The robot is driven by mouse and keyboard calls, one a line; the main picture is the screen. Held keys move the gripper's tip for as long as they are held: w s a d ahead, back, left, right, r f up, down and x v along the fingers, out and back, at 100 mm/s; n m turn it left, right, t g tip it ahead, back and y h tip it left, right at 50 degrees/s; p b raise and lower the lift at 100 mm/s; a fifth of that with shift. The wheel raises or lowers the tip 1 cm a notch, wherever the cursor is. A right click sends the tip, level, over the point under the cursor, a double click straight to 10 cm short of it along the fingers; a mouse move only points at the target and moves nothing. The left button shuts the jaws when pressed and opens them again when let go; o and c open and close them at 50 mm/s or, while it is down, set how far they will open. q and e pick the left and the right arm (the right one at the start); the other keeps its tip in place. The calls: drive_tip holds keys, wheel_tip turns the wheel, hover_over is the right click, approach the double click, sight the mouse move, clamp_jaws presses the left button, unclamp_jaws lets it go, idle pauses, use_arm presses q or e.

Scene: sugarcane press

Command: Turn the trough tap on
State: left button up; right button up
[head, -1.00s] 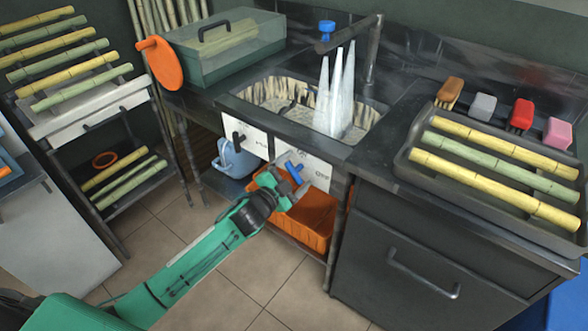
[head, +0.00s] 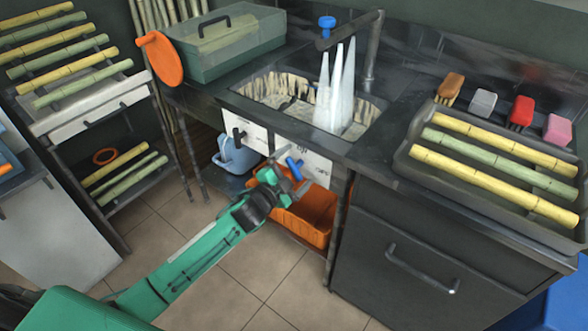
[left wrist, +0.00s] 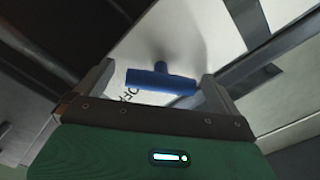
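A white panel (head: 318,168) under the sink's front edge carries a blue T-shaped handle (head: 294,168). In the left wrist view the blue handle (left wrist: 160,80) stands between my left gripper's fingers, with gaps on both sides. Dark lettering, seemingly OFF, shows just below it. My left gripper (head: 288,173) is open at the handle; its fingers also show in the left wrist view (left wrist: 157,74). A dark spout (head: 350,30) with a blue knob (head: 326,22) stands over the sink trough (head: 250,88), with several whitish streams below it. My right gripper is not in view.
An orange bin (head: 308,218) sits below the panel, close under my left gripper. A blue watering can (head: 236,157) stands left of it. A black handle (head: 238,134) is on the panel's left part. A tray (head: 408,160) of cane lies on the right counter.

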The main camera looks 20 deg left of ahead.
use_arm(q)
drive_tip(key=v, duration=1.3)
drive_tip(key=shift+s+p, duration=0.35)
drive_tip(key=shift+s, duration=0.05)
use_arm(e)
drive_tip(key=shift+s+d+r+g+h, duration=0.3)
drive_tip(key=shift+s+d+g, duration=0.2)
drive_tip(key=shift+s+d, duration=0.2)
use_arm(q)
drive_tip(key=shift+a, duration=0.1)
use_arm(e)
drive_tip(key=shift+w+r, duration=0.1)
